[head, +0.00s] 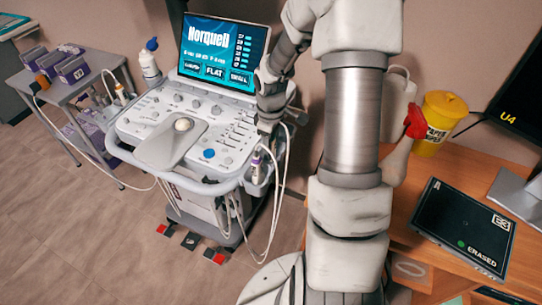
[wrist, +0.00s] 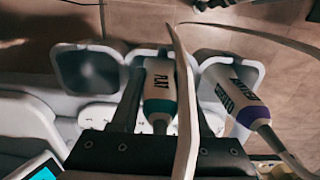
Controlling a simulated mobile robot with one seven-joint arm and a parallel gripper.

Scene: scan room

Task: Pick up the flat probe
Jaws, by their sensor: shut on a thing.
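The flat probe (wrist: 160,92) is white with a dark FLAT label and a teal band, seen in the wrist view. My gripper (wrist: 160,72) is shut on it, one dark finger on each side. The probe is in front of the middle cup of the holder row; I cannot tell whether it is clear of the cup. In the head view, my gripper (head: 267,126) is at the right edge of the ultrasound console (head: 185,135), and the flat probe is hidden there. A purple-banded probe (wrist: 243,103) with a dark label is at the right cup.
The left cup (wrist: 88,70) is empty. Pale cables cross close to my gripper. The console screen (head: 222,52) shows FLAT. A desk (head: 440,165) at right holds a yellow bin (head: 437,122) and a black tablet (head: 462,226). A side cart (head: 75,80) stands left.

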